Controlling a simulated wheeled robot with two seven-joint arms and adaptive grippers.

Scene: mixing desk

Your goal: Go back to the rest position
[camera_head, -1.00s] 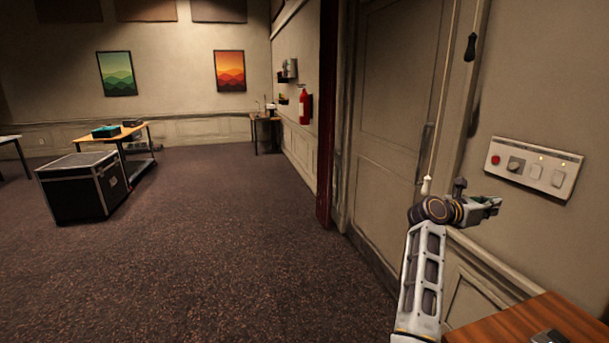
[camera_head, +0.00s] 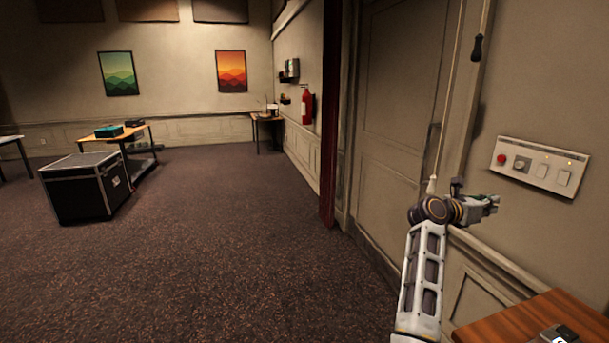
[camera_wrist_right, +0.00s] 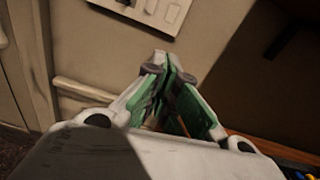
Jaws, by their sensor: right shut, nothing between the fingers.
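My right gripper (camera_head: 490,203) is at the right of the head view, at the end of my raised arm, in front of the wall below the switch panel. In the right wrist view its two green-lined fingers (camera_wrist_right: 165,72) meet at the tips, shut with nothing between them. The white switch panel (camera_head: 535,167) has a red button, a knob and switches; its lower edge also shows in the wrist view (camera_wrist_right: 146,10). The gripper is apart from it. My left gripper is not in view.
A wooden table (camera_head: 520,325) with a small dark object (camera_head: 558,334) is at the lower right. A black case (camera_head: 85,190) stands at left. The carpet between is clear.

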